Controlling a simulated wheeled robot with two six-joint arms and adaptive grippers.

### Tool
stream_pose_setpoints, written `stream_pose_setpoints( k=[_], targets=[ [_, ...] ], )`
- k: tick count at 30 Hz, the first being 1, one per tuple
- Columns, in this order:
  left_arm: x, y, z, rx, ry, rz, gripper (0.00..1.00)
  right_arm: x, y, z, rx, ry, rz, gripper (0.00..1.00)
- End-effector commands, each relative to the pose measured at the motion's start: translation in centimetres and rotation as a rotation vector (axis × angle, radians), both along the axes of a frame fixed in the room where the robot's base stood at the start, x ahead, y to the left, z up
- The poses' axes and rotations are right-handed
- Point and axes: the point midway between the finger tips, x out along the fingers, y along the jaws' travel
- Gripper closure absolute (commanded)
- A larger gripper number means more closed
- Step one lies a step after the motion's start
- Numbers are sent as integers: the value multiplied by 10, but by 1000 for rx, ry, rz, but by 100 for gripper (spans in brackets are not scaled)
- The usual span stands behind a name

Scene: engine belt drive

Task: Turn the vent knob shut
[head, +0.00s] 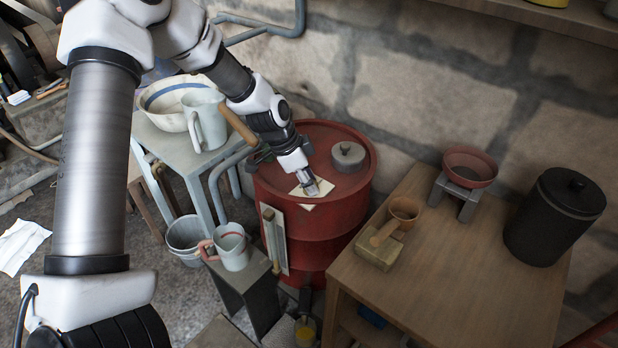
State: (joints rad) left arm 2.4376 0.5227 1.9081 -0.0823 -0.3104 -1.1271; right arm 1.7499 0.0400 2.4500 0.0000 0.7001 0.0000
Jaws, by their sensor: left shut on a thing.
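A red drum (325,238) stands against the stone wall, near the middle of the head view. A cream plate or card (322,188) lies on its top near the front edge. My left gripper (311,187) reaches down from the upper left onto this card. Its fingers are shut on a small grey thing there, which appears to be the vent knob. The knob is mostly hidden by the fingers, so its angle cannot be told. A grey round cap (348,155) sits farther back on the drum top, apart from the gripper. My right gripper is out of view.
A pale table (172,148) with a basin (172,100) and jug (205,120) stands left of the drum. A mug (232,247) is on a low stand in front. A wooden table (455,265) at right holds a funnel, red bowl and black canister (553,215).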

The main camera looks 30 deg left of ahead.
Motion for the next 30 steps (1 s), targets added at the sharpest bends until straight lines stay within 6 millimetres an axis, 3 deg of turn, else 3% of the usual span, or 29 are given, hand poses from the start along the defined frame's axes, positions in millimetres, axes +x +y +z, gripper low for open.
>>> stream_pose_setpoints(
  k=[9,25,30],
  targets=[
    [-2,-1,8,1,4,191,100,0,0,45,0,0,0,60],
    [-2,-2,5,1,2,450,100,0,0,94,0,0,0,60],
    [-2,-3,8,3,2,579,100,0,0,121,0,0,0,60]
  ],
)
